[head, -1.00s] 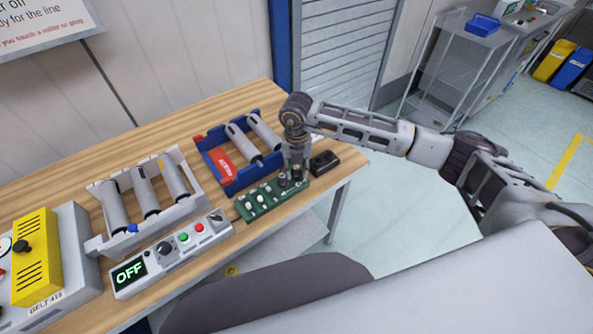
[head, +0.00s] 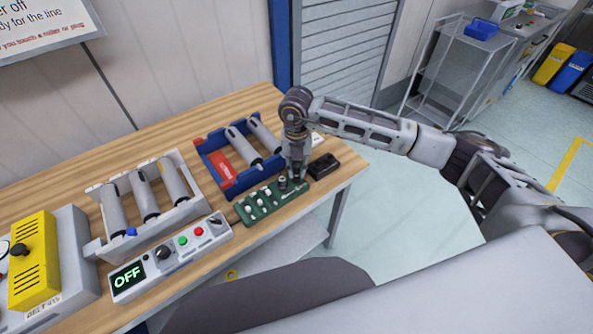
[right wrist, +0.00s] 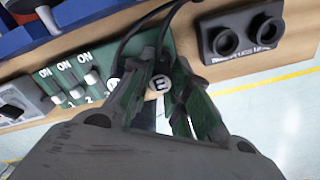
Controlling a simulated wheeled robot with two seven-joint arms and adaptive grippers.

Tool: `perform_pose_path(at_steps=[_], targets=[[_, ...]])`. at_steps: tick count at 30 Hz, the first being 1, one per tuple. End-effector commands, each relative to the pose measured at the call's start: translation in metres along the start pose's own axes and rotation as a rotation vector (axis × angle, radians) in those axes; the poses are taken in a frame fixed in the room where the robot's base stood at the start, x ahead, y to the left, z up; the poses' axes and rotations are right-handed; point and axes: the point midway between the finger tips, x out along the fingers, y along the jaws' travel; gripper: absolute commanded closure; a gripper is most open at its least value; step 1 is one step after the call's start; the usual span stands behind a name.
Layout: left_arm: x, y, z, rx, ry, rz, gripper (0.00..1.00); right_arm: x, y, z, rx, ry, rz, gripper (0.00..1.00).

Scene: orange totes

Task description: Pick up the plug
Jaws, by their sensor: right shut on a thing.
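A green strip (head: 262,205) with several white switches lies near the front right edge of the table; the switches show "ON" labels in the right wrist view. My right gripper (head: 296,176) points down at the strip's right end. In the right wrist view its fingers (right wrist: 158,100) are shut around a dark round-topped plug (right wrist: 160,83) with a light mark on top. Dark cables run up from this area. My left gripper is out of view.
A black block with two round sockets (head: 324,163) is close right of the gripper. A blue tray (head: 222,182) with rollers and a red piece is behind. A white roller rack (head: 103,243), a control box reading OFF (head: 128,275) and a yellow unit (head: 33,262) stand left.

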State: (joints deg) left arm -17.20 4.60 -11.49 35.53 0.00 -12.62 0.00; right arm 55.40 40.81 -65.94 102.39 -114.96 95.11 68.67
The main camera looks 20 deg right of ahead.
Motion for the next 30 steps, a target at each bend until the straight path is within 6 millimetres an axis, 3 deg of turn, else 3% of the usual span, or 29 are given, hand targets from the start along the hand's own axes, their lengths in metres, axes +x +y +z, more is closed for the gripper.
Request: perform_pose_path(at_steps=[15, 30], targets=[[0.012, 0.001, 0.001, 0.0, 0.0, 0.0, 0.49, -0.069, 0.0, 0.001, 0.0, -0.001, 0.001, 1.0], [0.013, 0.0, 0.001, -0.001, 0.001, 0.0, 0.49, -0.077, 0.0, 0.0, 0.0, 0.0, 0.0, 1.0]])
